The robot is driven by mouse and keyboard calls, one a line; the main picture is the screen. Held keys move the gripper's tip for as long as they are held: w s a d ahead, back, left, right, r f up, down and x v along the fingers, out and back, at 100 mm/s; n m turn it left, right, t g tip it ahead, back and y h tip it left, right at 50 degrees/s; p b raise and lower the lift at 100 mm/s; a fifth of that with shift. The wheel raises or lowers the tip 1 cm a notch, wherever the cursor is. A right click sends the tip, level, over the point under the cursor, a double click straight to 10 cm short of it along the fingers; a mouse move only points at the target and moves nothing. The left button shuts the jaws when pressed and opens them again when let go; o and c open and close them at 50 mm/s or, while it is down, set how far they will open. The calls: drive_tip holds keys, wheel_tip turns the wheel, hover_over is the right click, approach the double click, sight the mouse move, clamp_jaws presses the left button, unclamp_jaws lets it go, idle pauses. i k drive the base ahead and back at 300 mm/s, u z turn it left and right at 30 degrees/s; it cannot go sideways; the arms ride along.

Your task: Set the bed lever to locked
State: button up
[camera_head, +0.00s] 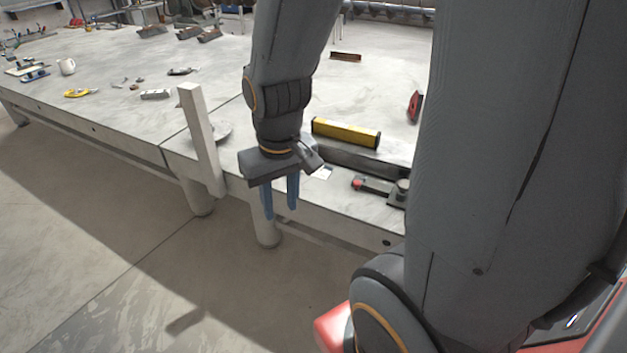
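A dark lever with a red tip (374,186) lies near the front edge of the table, right of centre. It looks like the bed lever. Its red end points left, and its thicker grey end is at the right, close to where my arm cuts off the view. I see no marking that tells its setting. My gripper (280,211) hangs in front of the table edge, left of the lever and apart from it. Its two blue fingers point down with a gap between them, and nothing is held.
A yellow bar block (346,133) and a dark rail (365,164) lie behind the lever. A pale upright post (200,140) stands at the table edge left of my gripper. Small tools and a white mug (67,67) lie farther left. Floor in front is clear.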

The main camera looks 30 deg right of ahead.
sight(358, 183)
drive_tip(key=u, duration=0.45)
drive_tip(key=k, duration=0.55)
drive_tip(key=z, duration=1.2)
drive_tip(key=i, duration=0.5)
